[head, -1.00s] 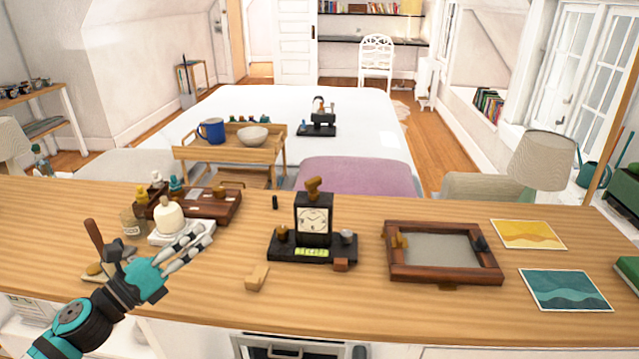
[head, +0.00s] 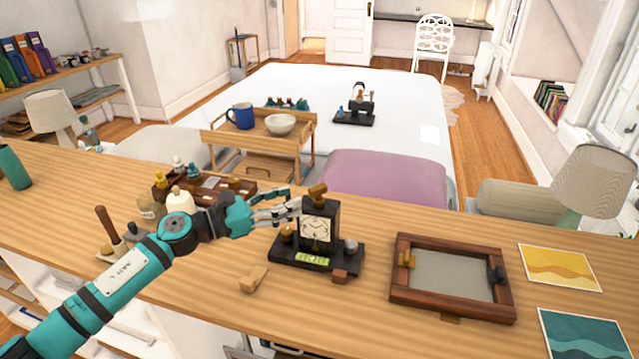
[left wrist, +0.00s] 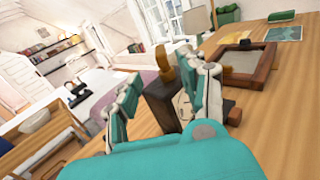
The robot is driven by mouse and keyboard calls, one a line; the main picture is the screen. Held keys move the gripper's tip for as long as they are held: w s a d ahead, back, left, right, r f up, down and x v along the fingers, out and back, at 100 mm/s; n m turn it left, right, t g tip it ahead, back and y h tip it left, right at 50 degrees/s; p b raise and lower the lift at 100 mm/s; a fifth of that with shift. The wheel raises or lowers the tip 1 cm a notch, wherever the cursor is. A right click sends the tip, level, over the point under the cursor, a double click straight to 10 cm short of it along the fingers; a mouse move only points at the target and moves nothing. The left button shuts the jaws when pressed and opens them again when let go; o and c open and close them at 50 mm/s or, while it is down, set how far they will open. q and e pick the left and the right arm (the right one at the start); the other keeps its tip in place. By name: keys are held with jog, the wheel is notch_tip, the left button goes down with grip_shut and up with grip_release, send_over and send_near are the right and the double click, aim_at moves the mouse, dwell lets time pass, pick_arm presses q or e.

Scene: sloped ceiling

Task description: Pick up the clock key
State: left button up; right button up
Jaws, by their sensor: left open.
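A black desk clock (head: 318,222) with a pale dial stands on a black base on the wooden counter. A brown-gold piece (head: 317,193), which looks like the clock key, sits upright on top of the clock. My left gripper (head: 290,206) is open, with its fingers just left of the clock's upper part. In the left wrist view the gold key (left wrist: 163,66) shows between the two spread fingers (left wrist: 170,76), beyond them, above the dark clock body (left wrist: 160,102). I cannot tell whether a finger touches the clock. My right gripper is out of view.
A small wooden block (head: 254,279) lies in front. Bottles and a dark wooden box (head: 235,187) stand behind my left arm.

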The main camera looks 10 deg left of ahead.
aim_at(315, 188)
pick_arm(q)
jog(key=p+x, duration=0.1)
jog(key=x, duration=0.1)
jog(key=p+x, duration=0.1)
jog(key=x, duration=0.1)
jog(key=r+p+x, duration=0.1)
jog(key=x, duration=0.2)
jog(key=shift+s+d+r, duration=0.1)
jog(key=shift+s+d, duration=0.05)
jog(key=shift+w+d+p, duration=0.2)
jog(key=shift+d+p, duration=0.1)
jog(key=shift+w, duration=0.1)
jog(key=c, duration=0.6)
grip_shut()
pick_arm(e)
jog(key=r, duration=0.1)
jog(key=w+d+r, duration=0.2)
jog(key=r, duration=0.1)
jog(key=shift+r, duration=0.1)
